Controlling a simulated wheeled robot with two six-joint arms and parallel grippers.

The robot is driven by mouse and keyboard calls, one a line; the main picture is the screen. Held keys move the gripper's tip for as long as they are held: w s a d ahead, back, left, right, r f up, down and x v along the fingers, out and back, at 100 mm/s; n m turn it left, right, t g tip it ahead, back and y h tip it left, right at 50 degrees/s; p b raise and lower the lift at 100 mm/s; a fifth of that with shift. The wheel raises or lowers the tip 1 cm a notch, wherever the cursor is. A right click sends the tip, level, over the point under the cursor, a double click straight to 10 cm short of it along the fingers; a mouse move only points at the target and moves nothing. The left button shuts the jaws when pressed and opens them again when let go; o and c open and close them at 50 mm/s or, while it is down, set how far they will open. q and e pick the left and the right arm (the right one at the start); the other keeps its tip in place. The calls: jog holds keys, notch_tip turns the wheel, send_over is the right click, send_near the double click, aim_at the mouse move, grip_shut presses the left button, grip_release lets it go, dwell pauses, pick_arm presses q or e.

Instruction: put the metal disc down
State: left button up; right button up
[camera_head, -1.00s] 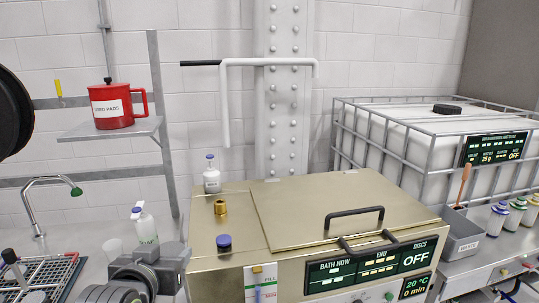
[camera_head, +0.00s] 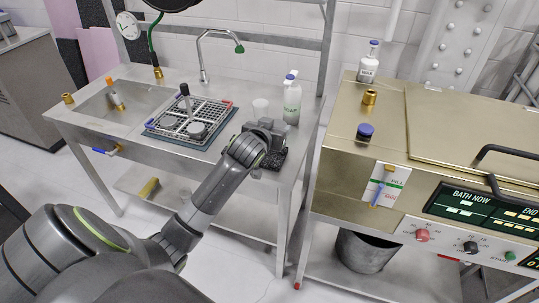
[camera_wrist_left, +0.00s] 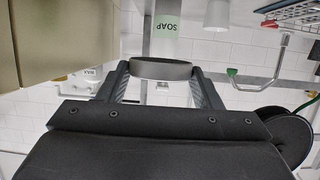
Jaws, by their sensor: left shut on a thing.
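My left gripper (camera_head: 268,132) is over the right end of the steel sink table, in front of the soap bottle (camera_head: 292,102). In the left wrist view, the gripper (camera_wrist_left: 163,75) is shut on a grey metal disc (camera_wrist_left: 160,69), seen edge-on between the fingers. The held disc cannot be made out in the head view. A wire rack (camera_head: 215,107) with a slotted grid stands on the table to the gripper's left. Grey discs (camera_head: 196,130) show in the rack. My right gripper is not in view.
A white cup (camera_head: 260,107) stands between rack and soap bottle. The sink (camera_head: 118,100) is at the left. The brass-coloured bath (camera_head: 345,150) stands to the right, with a bucket (camera_head: 366,250) below.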

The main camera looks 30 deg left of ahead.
pick_arm(q)
jog(key=shift+w+a+f, duration=0.1)
jog(key=shift+a+f, duration=0.3)
jog(key=shift+a, duration=0.2)
jog(key=shift+a+f, duration=0.4)
jog(key=shift+a, duration=0.2)
send_over(268, 159)
notch_tip(268, 159, down, 5)
jog(key=shift+a+f, duration=0.15)
jog(key=shift+f, duration=0.05)
notch_tip(268, 159, down, 4)
jog(key=shift+f+p, duration=0.1)
jog(key=shift+p, duration=0.25)
jog(key=shift+f, duration=0.2)
jog(key=o, duration=1.1)
jog(key=shift+c, duration=0.2)
